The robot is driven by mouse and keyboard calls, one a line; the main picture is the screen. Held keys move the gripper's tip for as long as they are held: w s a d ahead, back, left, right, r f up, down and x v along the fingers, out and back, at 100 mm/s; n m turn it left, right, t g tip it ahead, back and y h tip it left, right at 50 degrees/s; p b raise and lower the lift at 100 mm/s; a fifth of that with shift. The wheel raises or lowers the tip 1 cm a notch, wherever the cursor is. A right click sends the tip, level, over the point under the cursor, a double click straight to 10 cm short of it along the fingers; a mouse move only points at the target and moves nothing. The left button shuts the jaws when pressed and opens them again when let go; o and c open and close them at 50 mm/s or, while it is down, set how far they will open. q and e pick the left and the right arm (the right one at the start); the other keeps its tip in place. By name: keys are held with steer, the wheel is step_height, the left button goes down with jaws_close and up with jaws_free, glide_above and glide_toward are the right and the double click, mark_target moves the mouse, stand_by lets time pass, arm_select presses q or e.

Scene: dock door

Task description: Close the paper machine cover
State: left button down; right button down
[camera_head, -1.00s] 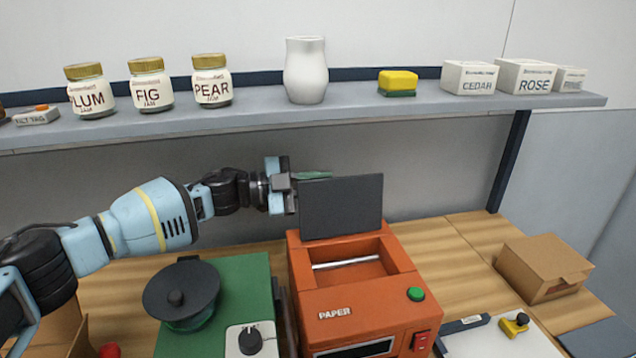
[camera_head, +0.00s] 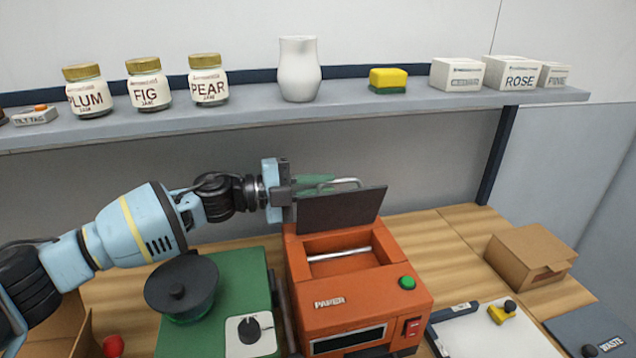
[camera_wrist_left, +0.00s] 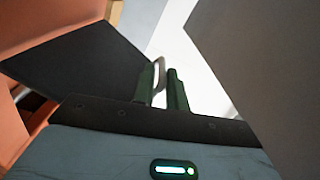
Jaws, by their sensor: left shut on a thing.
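A light metal roller shows inside the bay. My left gripper (camera_head: 328,182) is behind the cover's top edge, its green fingers shut on the cover's pale handle (camera_head: 347,184). In the left wrist view the two fingers (camera_wrist_left: 160,76) stand on either side of the handle, beside the dark cover (camera_wrist_left: 82,68). My right gripper is not in view.
A green machine with a dark round lid (camera_head: 181,286) stands left of the paper machine. A shelf (camera_head: 240,117) with jars, a white jug and small boxes runs above.

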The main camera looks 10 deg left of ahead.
arm_select(q)
steer(key=shift+s+d+r, duration=0.1)
steer(key=shift+d+r, duration=0.05)
steer(key=shift+r, duration=0.5)
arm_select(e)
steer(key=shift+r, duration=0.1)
arm_select(q)
steer(key=c, duration=1.6)
jaws_free()
steer(key=shift+s, duration=0.1)
steer(key=shift+o, duration=0.4)
steer(key=shift+f, duration=0.1)
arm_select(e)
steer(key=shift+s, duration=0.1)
arm_select(q)
steer(key=shift+f, duration=0.3)
steer(key=shift+s+a, duration=0.15)
steer(key=shift+a, duration=0.4)
steer(key=v, duration=0.6)
steer(key=shift+s+a+b, duration=0.2)
steer(key=shift+a+b, duration=0.1)
steer(key=shift+b, duration=0.05)
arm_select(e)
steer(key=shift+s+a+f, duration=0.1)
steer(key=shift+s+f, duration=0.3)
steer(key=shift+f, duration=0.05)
arm_select(q)
steer(key=shift+a, duration=0.1)
